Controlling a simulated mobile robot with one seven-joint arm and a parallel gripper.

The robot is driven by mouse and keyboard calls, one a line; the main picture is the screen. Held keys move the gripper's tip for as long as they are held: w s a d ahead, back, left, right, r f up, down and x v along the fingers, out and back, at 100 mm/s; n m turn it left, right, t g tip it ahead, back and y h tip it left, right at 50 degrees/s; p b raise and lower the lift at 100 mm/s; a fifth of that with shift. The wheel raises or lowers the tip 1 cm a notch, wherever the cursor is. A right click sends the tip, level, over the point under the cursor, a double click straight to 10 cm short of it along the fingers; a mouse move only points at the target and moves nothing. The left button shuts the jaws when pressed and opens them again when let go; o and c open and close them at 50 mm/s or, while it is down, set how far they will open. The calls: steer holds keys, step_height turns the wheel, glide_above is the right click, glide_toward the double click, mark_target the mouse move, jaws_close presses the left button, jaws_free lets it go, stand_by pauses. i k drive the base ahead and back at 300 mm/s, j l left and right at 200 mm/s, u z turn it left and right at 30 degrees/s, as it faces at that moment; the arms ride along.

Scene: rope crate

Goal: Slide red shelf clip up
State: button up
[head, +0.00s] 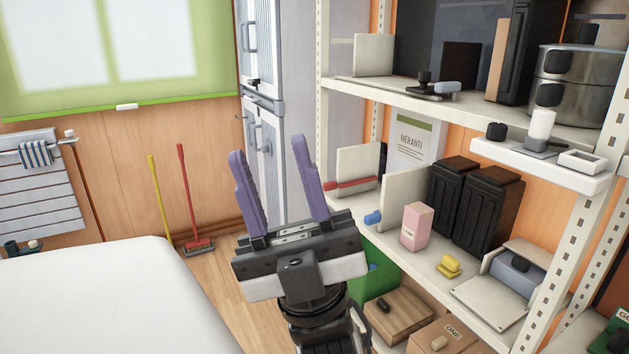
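A slim red piece (352,184), which looks like the red shelf clip, sits low across the front of an upright white panel at the left end of the middle shelf (462,285).
A blue piece (373,217), a pink carton (416,227), a yellow sponge-like block (448,266) and black canisters (487,210) stand on that shelf. The perforated white post (323,60) rises near the red piece. A white surface (100,300) fills the lower left.

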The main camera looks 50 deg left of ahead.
mark_target(332, 185)
steer(key=u, duration=1.4)
steer(key=i+j, duration=0.25)
steer(key=i, duration=0.2)
steer(key=i+j, duration=0.3)
steer(key=i, duration=0.15)
steer(key=i+j, duration=0.25)
steer(key=i, duration=0.25)
steer(key=i+j, duration=0.3)
steer(key=i, duration=0.15)
steer(key=i+j, duration=0.25)
steer(key=i, duration=0.2)
